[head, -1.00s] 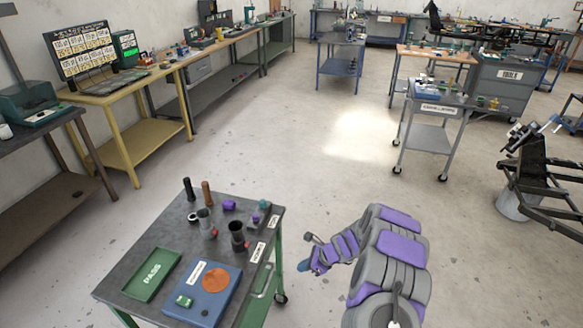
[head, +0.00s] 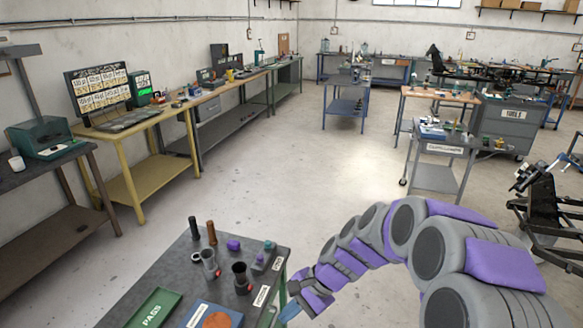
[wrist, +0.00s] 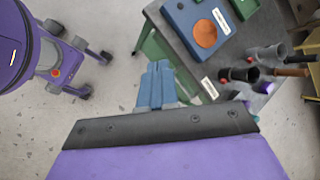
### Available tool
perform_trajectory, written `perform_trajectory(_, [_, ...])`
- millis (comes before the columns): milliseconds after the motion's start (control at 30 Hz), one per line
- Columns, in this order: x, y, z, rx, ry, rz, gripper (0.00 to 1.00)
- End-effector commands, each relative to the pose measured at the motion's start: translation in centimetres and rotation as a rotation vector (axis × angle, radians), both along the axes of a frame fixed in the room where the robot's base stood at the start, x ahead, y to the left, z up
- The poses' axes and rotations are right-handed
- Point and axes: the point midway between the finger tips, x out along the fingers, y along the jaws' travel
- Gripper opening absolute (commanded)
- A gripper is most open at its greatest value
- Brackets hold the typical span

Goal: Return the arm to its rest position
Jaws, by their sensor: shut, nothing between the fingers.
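My arm, grey with purple pads, reaches in from the right of the head view and bends down toward the near table. My gripper (head: 290,311) is at its end, by the right edge of the dark-topped table (head: 172,262). In the wrist view its blue fingers (wrist: 158,82) are together with nothing between them. The fingers are over the gap beside the table's edge, apart from the things on it.
The table holds a green PASS tray (head: 155,308), a blue box with a copper disc (head: 216,321), dark cups (head: 240,276) and a purple piece (head: 233,244). A grey cart (head: 440,150) stands farther right. The middle floor is clear.

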Motion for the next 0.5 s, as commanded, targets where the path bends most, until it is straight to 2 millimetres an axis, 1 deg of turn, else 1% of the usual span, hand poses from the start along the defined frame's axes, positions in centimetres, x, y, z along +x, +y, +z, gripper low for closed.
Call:
perform_trajectory(33, [-1.4,-0.3,1.1,-0.019,-0.026,0.047,0.0])
perform_trajectory(200, [-6.4,-1.8,3.7,-0.089,-0.092,0.214,0.0])
perform_trajectory(367, [-11.0,-3.9,5.3,-0.168,-0.142,0.36,0.0])
perform_trajectory(500, [-15.2,-6.1,6.4,-0.242,-0.17,0.475,0.0])
